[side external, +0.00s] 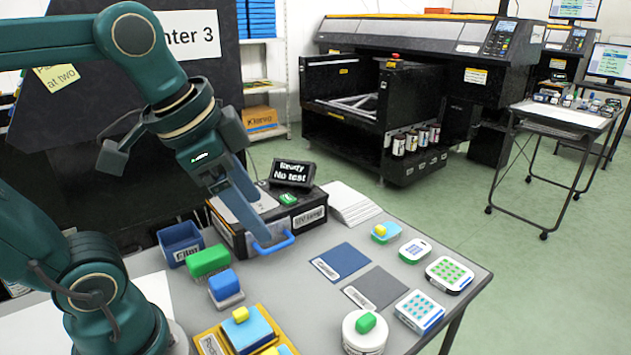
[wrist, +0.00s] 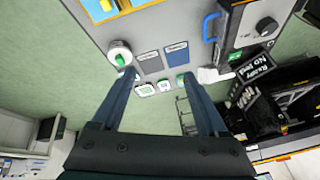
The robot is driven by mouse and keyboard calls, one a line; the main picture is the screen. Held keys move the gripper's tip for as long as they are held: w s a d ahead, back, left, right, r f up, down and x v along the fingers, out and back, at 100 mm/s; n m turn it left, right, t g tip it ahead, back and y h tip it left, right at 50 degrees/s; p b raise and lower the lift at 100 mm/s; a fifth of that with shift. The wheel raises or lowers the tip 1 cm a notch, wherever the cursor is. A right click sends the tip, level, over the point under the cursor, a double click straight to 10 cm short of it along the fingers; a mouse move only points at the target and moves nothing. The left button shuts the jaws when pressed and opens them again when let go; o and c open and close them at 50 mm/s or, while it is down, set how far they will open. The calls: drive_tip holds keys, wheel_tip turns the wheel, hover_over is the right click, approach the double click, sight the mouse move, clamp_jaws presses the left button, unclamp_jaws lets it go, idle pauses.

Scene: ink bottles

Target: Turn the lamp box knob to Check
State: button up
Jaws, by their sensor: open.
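The lamp box (side external: 309,217) is a dark box with a "UV lamp" label and a blue handle (side external: 275,245) on its front. In the wrist view the lamp box (wrist: 240,37) is at upper right, with a round dark knob (wrist: 266,26) on its pale top panel. The knob's setting is too small to read. In the side view my gripper hides the knob. My gripper (side external: 260,236) points down in front of the lamp box there. In the wrist view my gripper (wrist: 159,76) is open and empty, its fingers well left of the knob.
A display (side external: 291,173) reading "Ready No test" and a green button (side external: 288,199) are on the lamp box. A blue bin (side external: 181,242), green block (side external: 208,261) and blue block (side external: 224,284) stand left. Blue and grey mats (side external: 342,261) lie right. A white round container (side external: 364,335) is in front.

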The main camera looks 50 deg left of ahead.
drive_tip(key=w+a+r+m+g, duration=0.2)
drive_tip(key=w+a+g, duration=0.1)
drive_tip(key=w+a, duration=0.85)
drive_tip(key=a+f, duration=0.2)
drive_tip(key=a, duration=0.2)
drive_tip(key=s+a+f+n+g, duration=0.1)
drive_tip(key=a+f, duration=0.2)
drive_tip(key=a, duration=0.1)
drive_tip(key=s+a+f+n+g, duration=0.1)
drive_tip(key=a+f, duration=0.2)
drive_tip(key=a, duration=0.2)
drive_tip(key=shift+f, duration=0.2)
drive_tip(key=shift+s+a+f, duration=0.15)
drive_tip(key=shift+f, duration=2.5)
drive_tip(key=shift+n, duration=0.3)
clamp_jaws()
